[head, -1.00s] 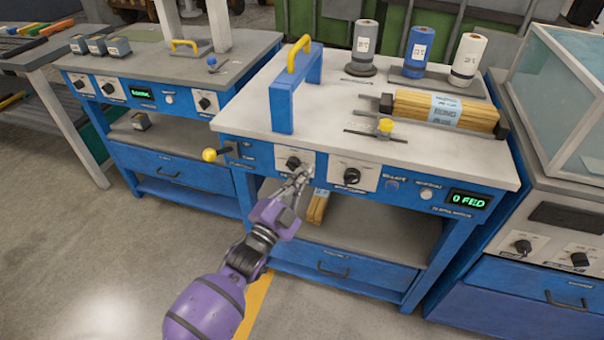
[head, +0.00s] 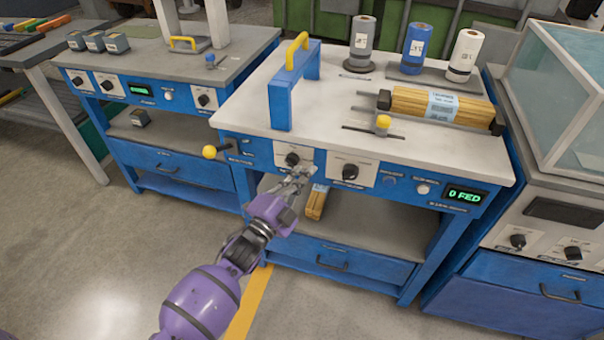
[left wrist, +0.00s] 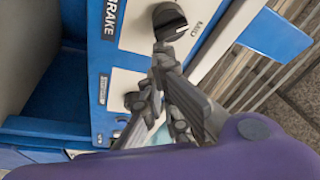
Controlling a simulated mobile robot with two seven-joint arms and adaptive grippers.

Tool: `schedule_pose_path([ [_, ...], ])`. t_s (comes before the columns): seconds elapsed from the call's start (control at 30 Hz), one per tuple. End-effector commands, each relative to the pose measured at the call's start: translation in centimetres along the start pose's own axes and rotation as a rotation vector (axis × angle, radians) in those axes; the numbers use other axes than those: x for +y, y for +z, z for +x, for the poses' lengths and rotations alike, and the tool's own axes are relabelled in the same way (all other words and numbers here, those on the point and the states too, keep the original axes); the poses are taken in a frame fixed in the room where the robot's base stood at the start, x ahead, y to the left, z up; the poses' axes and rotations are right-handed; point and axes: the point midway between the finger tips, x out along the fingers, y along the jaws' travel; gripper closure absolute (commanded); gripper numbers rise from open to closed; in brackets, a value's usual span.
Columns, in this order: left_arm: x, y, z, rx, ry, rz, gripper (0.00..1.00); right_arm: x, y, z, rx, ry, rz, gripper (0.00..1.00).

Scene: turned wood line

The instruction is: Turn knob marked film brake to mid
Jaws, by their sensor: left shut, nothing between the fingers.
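The black knob beside the printed word BRAKE (left wrist: 168,20) shows at the top of the left wrist view, on a white plate. A light mark on it faces roughly toward the printed word MID. In the head view, a black knob (head: 292,159) sits on the left white plate of the middle bench; its label is too small to read. My left gripper (head: 299,174) is shut and empty, just below and slightly right of this knob. In the left wrist view its fingertips (left wrist: 163,55) are close below the BRAKE knob; contact cannot be told. My right gripper is not in view.
Another black knob (head: 350,172) is to the right, then buttons and a green display (head: 466,195). A yellow-ended lever (head: 209,152) sticks out at left. A blue frame with a yellow handle (head: 297,52) stands on the bench top. Wood strips (head: 316,203) lie on the shelf.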

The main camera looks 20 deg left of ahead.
Motion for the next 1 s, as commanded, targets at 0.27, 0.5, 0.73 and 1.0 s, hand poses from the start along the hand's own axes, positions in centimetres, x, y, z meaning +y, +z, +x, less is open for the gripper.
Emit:
schedule_pose_path([
  [0.27, 0.18, 0.13, -0.04, -0.001, 0.020, 0.057, 1.00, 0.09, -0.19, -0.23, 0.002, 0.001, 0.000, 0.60],
  [0.5, 0.33, 0.23, -0.08, -0.001, 0.033, 0.095, 1.00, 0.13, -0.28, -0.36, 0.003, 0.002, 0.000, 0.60],
  [0.73, 0.45, 0.34, -0.11, -0.001, 0.046, 0.132, 1.00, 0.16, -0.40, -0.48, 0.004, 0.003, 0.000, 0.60],
  [1.0, 0.63, 0.50, -0.16, -0.001, 0.066, 0.188, 1.00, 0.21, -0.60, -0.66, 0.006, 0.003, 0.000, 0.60],
])
